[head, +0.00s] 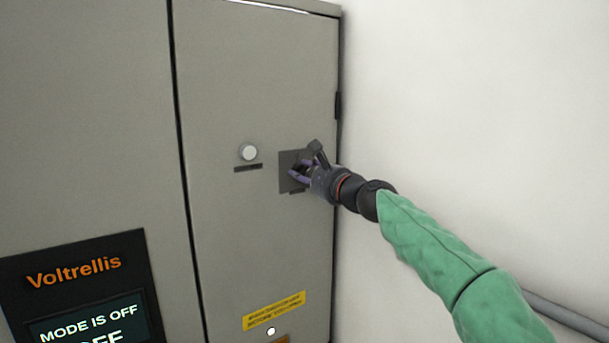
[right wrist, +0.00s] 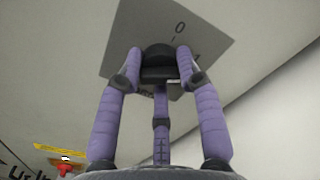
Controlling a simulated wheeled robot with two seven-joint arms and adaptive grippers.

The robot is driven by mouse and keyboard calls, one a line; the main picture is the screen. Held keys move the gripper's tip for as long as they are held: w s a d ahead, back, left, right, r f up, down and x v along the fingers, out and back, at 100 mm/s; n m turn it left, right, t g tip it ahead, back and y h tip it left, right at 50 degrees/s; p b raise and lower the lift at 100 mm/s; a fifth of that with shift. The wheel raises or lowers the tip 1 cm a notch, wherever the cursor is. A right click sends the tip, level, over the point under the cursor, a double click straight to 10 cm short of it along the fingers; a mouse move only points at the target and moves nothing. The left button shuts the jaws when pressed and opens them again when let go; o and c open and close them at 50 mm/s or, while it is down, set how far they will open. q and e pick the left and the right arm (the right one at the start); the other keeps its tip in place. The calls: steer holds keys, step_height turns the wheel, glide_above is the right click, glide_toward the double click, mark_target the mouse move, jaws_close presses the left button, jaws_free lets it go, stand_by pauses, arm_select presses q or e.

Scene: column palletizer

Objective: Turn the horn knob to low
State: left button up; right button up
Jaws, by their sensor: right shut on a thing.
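The horn knob is a dark round knob (right wrist: 158,62) on a grey plate (head: 285,172) on the cabinet's right door. In the right wrist view the plate (right wrist: 205,35) bears a "0" above the knob and another mark at its right, partly hidden by a finger. My right gripper (head: 298,172) has its purple fingers at the plate. In the right wrist view its fingers (right wrist: 160,75) are shut around the knob, touching it from both sides, with a third finger below. Where the knob points is hard to tell. My left gripper is not in view.
A yellow label (head: 274,311) is lower on the door. A "Voltrellis" panel (head: 75,290) at lower left reads "MODE IS OFF". A white wall (head: 470,110) stands right of the cabinet.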

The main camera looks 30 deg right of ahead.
steer(key=shift+w+f, duration=0.1)
steer(key=shift+f, duration=0.2)
steer(key=o, duration=1.2)
steer(key=shift+c, duration=0.2)
steer(key=shift+d+r, duration=0.1)
steer(key=shift+r, duration=0.1)
steer(key=shift+s, duration=0.3)
steer(key=s, duration=1.1)
steer(key=shift+s+d, duration=0.15)
steer(key=shift+d, duration=0.3)
